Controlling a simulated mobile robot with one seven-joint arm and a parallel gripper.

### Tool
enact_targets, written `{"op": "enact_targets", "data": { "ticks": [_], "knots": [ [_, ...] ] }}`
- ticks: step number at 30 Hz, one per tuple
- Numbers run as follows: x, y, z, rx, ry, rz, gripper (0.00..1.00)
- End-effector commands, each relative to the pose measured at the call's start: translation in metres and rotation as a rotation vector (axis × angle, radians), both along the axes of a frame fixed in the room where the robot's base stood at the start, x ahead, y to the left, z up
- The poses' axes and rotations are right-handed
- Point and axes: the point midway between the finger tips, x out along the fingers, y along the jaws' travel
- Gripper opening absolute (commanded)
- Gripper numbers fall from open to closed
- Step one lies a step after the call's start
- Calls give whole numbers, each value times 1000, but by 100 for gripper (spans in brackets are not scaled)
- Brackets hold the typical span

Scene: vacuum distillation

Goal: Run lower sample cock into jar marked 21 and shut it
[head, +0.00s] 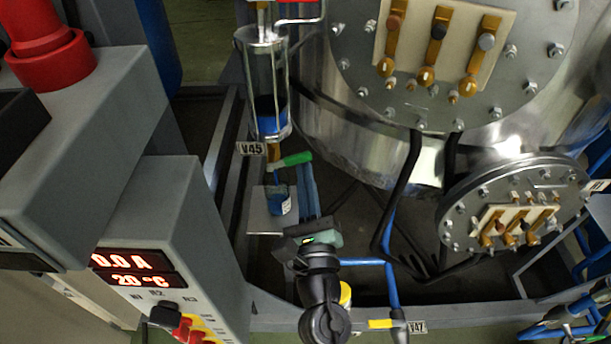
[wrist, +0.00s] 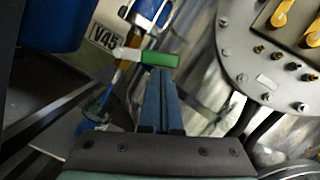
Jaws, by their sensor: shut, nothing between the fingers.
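The sample cock has a green handle (head: 292,160) and sits under a glass cylinder (head: 267,75) holding blue liquid, beside the tag V45 (head: 251,149). The handle lies roughly crosswise to the brass outlet; it also shows in the wrist view (wrist: 160,59). A small glass jar (head: 279,202) with blue contents stands below the outlet; its marking is not legible. In the wrist view a thin blue streak (wrist: 121,75) shows between outlet and jar (wrist: 96,112). My gripper (head: 306,170) has its blue fingers together, empty, with tips at the handle's end; contact cannot be told.
The jar stands on a pale shelf (head: 262,221). A grey control cabinet (head: 150,225) is close on the left. A large steel vessel (head: 340,120) and black cables (head: 405,190) are on the right. A yellow-handled valve (head: 382,324) tagged V47 is low in front.

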Motion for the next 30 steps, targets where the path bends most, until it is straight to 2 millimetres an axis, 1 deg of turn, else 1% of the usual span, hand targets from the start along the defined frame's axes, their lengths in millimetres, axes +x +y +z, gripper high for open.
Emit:
{"op": "enact_targets", "data": {
  "ticks": [17, 23, 30],
  "knots": [
    [0, 0, 10, -124, -2, 1, 0],
    [0, 1, 18, -231, -2, 2, 0],
    [0, 5, 30, -419, -4, 2, 0]
  ]
}}
